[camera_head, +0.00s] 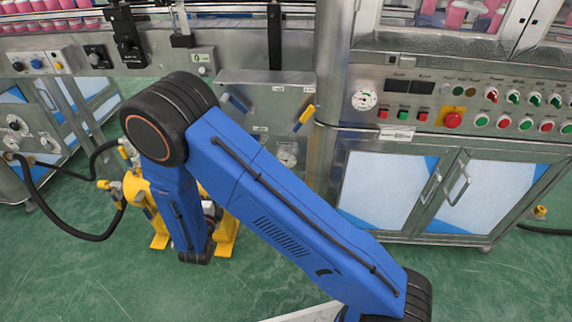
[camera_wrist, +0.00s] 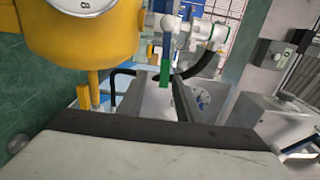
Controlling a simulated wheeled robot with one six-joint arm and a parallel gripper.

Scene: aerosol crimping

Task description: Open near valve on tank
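The yellow tank (camera_wrist: 82,30) fills the upper left of the wrist view, with a round dial on its face. Beside it, a white pipe fitting (camera_wrist: 195,32) carries an upright valve handle with a green end (camera_wrist: 165,72). My gripper (camera_wrist: 156,88) reaches forward below the fitting. Its two fingers stand apart, and the green end shows between and just beyond them; I cannot tell if they touch it. In the head view the yellow tank (camera_head: 135,188) is partly hidden behind my blue arm, and my gripper is not visible there.
A steel machine with a control panel (camera_head: 450,118) and cabinet doors (camera_head: 400,190) stands behind and right of my arm. A black hose (camera_head: 85,236) loops left of the tank. Green floor is free in front.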

